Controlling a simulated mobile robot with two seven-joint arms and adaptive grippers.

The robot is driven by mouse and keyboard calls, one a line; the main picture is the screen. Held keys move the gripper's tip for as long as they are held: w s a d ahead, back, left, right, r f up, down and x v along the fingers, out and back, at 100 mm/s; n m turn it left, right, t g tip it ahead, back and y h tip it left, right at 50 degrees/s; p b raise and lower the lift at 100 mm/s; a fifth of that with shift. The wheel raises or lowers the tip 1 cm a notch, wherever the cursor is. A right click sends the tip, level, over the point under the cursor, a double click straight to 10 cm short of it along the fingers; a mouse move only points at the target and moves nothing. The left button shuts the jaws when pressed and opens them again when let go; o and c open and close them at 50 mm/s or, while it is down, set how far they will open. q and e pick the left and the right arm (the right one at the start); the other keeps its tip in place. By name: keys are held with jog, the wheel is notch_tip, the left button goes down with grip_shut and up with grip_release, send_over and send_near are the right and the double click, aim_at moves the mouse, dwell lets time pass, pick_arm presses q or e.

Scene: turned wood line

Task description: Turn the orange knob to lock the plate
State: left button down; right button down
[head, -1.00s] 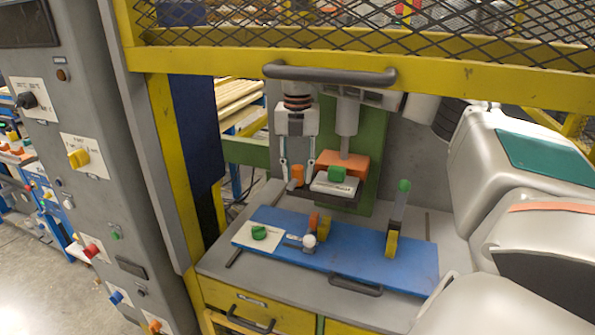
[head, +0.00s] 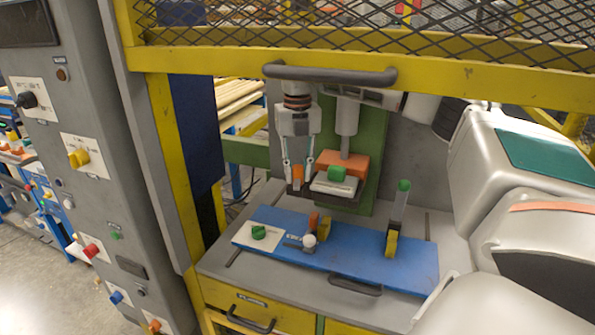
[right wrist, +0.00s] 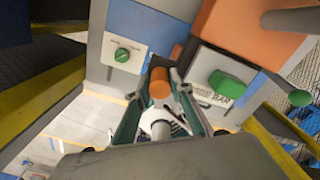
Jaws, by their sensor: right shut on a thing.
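The orange knob (head: 297,171) stands at the left end of a dark bracket below the orange block (head: 355,165). My right gripper (head: 298,180) comes down from above, with one finger on each side of the knob, and is shut on it. In the right wrist view, the knob's round orange end (right wrist: 160,82) shows between the two fingers. The blue plate (head: 352,262) lies flat on the grey table in front, with a dark handle at its front edge. My left gripper is not in view.
A green knob (head: 338,173) sits just right of my gripper. A yellow guard frame with a dark bar (head: 330,73) crosses in front of my arm. Yellow clamps (head: 391,244) and an orange piece (head: 314,219) stand on the blue plate. A grey control panel is at left.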

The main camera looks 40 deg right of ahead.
jog(key=n, duration=1)
jog(key=shift+n, duration=2.1)
jog(key=c, duration=2.1)
grip_release()
jog(key=shift+r, duration=0.1)
